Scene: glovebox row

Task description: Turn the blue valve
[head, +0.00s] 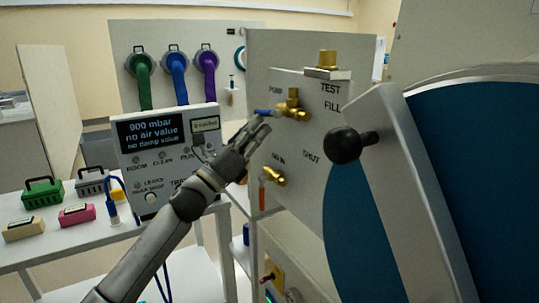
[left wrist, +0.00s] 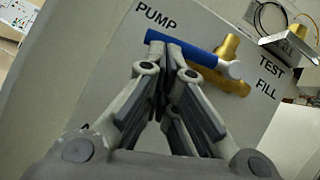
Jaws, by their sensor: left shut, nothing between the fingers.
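The blue valve is a brass fitting with a blue lever handle (head: 270,112), on the grey panel under the PUMP label. In the left wrist view the blue handle (left wrist: 190,52) lies just beyond my fingertips, running from upper left to lower right across the brass body (left wrist: 229,62). My left gripper (head: 262,124) is shut and empty, with its fingertips at or very near the handle. I cannot tell whether they touch it. In the left wrist view the gripper (left wrist: 172,55) covers part of the panel below the handle. My right gripper is not in view.
A second brass valve (head: 273,177) with an orange handle sits lower on the panel. A black knob (head: 345,146) juts out at the right. A control box with a screen (head: 152,133) stands left of my arm, on a white table (head: 60,247) with coloured blocks.

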